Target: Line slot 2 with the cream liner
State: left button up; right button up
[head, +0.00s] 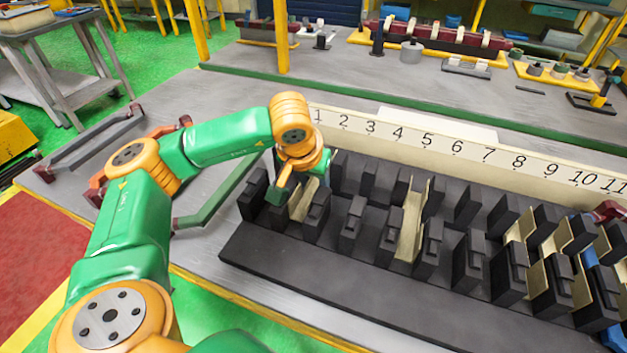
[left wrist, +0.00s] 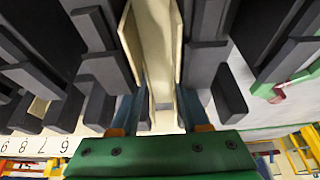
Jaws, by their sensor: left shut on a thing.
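The cream liner (head: 303,200) is a thin, upright folded sheet at the left end of the dark stator block (head: 330,297). My left gripper (head: 290,182) is above it, shut on it. In the left wrist view, the liner (left wrist: 155,45) runs between the two fingers of the left gripper (left wrist: 158,115), with dark teeth on both sides. It appears to stand between the second and third teeth from the left, near the numbers 1 and 2. How deep its lower edge sits is hidden. My right gripper is not in view.
A cream number strip (head: 470,150) runs along the back of the block. Another cream liner (head: 411,228) stands farther right, and several more (head: 538,268) stand at the right end. A green and red frame (head: 215,205) lies left of the block. The grey bench in front is clear.

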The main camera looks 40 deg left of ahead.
pick_arm(q)
jog(key=shift+f+b, duration=0.3)
jog(key=shift+f, duration=0.15)
dwell(0.5)
jog(key=o, duration=1.1)
jog(key=shift+c, duration=0.2)
jog(key=shift+r+p, duration=0.65)
jog(key=shift+r, duration=0.25)
notch_tip(320, 180, up, 7)
jog(key=p, duration=0.6)
jog(key=shift+r, duration=0.2)
